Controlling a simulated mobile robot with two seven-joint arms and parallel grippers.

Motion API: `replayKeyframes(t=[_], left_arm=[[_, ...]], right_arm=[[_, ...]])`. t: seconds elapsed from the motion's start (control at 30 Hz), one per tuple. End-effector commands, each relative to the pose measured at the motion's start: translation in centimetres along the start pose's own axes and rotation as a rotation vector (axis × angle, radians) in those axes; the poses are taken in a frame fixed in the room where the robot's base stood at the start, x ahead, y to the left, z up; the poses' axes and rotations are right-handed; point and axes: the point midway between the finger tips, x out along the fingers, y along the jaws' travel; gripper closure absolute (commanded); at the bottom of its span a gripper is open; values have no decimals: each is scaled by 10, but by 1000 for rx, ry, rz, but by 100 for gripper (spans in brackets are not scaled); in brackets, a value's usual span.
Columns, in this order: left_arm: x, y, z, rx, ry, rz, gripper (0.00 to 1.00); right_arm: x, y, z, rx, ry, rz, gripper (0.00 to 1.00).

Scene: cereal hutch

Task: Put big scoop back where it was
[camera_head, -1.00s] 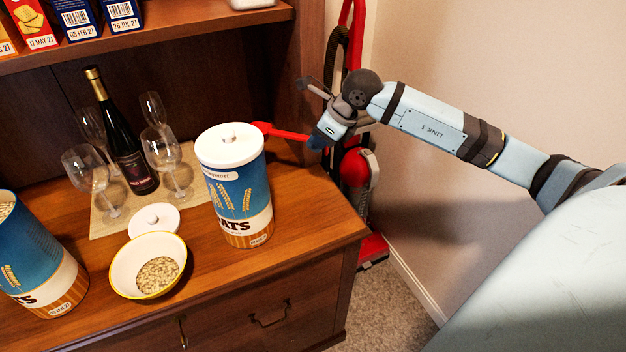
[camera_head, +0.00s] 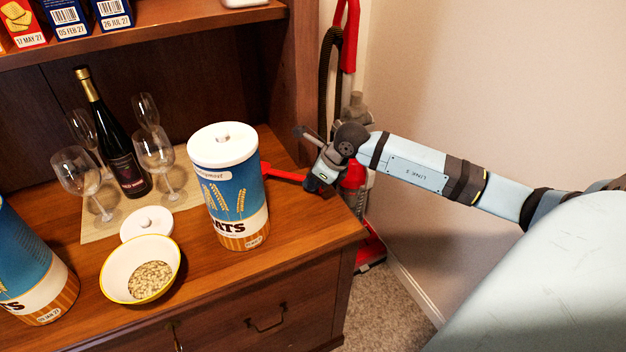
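The big scoop (camera_head: 285,174) is red. Its handle end is at my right gripper (camera_head: 314,183), and its other end is hidden behind the tall oats canister. My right gripper appears shut on the scoop's handle, low over the right end of the wooden counter. The fingertips are small and partly hidden by the wrist. I cannot tell whether the scoop touches the counter. My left gripper is not in view.
The lidded oats canister (camera_head: 236,195) stands left of the scoop. A bowl of oats (camera_head: 115,270), a white lid (camera_head: 146,222), a second canister (camera_head: 30,270), a bottle (camera_head: 122,155) and several glasses stand further left. A red vacuum cleaner (camera_head: 352,190) stands beyond the counter's right edge.

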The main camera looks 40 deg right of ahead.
Motion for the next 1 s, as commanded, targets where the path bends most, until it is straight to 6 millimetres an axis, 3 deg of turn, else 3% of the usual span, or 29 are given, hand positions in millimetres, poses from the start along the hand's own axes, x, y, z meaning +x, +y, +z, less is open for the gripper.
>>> replayKeyframes(t=[0.03, 0.1, 0.47, 1.0], left_arm=[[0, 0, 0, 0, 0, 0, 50], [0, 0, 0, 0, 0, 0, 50], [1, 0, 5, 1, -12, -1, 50], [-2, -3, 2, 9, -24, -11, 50]], right_arm=[[0, 0, 0, 0, 1, 0, 72], [0, 0, 0, 0, 1, 0, 58], [-7, -1, 0, 0, 1, -1, 58], [-106, -1, -1, -1, 3, -2, 58]])
